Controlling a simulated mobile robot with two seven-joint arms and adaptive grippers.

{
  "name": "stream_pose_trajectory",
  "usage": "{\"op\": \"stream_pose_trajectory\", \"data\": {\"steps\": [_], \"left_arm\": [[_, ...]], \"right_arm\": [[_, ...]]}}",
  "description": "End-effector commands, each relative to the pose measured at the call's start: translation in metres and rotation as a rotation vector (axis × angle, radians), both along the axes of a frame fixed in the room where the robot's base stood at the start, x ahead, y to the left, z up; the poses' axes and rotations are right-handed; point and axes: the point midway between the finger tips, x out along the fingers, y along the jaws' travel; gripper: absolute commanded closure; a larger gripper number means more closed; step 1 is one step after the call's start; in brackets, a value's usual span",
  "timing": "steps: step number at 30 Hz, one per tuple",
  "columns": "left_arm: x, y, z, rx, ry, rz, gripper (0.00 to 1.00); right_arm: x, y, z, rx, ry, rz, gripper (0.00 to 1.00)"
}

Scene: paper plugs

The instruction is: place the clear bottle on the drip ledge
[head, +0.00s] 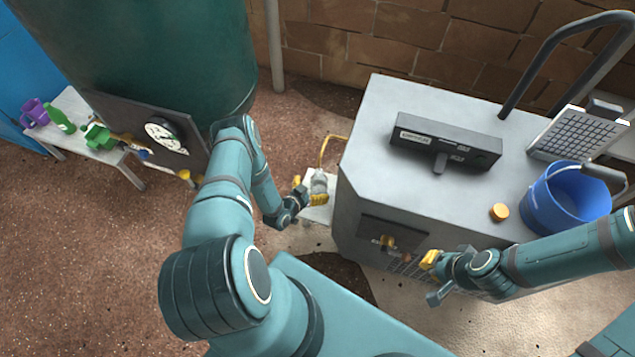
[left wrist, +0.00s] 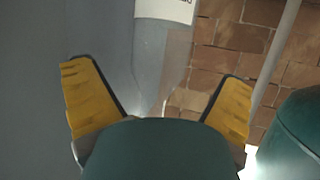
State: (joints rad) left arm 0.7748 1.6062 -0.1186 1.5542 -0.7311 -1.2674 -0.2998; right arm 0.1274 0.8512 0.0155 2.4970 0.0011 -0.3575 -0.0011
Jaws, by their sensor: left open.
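The clear bottle (head: 319,182) shows in the head view at a pale ledge (head: 318,213), which juts out beside the grey cabinet and looks like the drip ledge. My left gripper (head: 309,196) is open around the bottle. In the left wrist view the clear bottle (left wrist: 164,55), with a white label, lies between the spread yellow fingers (left wrist: 158,105), with gaps on both sides. Its base is hidden, so I cannot tell whether it rests on the ledge. My right gripper (head: 432,277) is open and empty before the cabinet's front.
The grey cabinet (head: 385,110) carries a black device (head: 440,140), an orange cap (head: 499,212) and a blue bucket (head: 565,200). A yellow pipe (head: 324,146) bends near the ledge. A side table (head: 75,103) with a purple mug (head: 35,113) stands at the left, beside a green tank (head: 180,50).

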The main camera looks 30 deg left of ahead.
Motion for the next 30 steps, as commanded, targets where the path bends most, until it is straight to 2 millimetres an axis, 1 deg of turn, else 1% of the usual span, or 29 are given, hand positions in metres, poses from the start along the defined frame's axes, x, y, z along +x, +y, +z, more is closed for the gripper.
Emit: {"op": "stream_pose_trajectory", "data": {"steps": [1,6,12,18,30], "left_arm": [[-0.011,0.001,0.007,-0.002,0.003,0.002,0.03],[-0.043,0.004,0.020,-0.001,0.002,0.003,0.03],[-0.068,0.006,0.029,0.000,0.001,0.001,0.03],[-0.076,0.006,0.032,-0.001,-0.001,0.000,0.03],[-0.076,0.006,0.032,0.000,-0.001,0.000,0.03]], "right_arm": [[-0.001,0.000,0.007,0.000,0.002,0.001,1.00],[-0.003,0.000,0.015,0.001,0.006,0.001,1.00],[-0.004,0.001,0.021,0.002,0.009,0.003,1.00],[-0.004,0.001,0.022,0.002,0.010,0.003,1.00],[-0.004,0.001,0.022,0.002,0.010,0.003,1.00]]}}
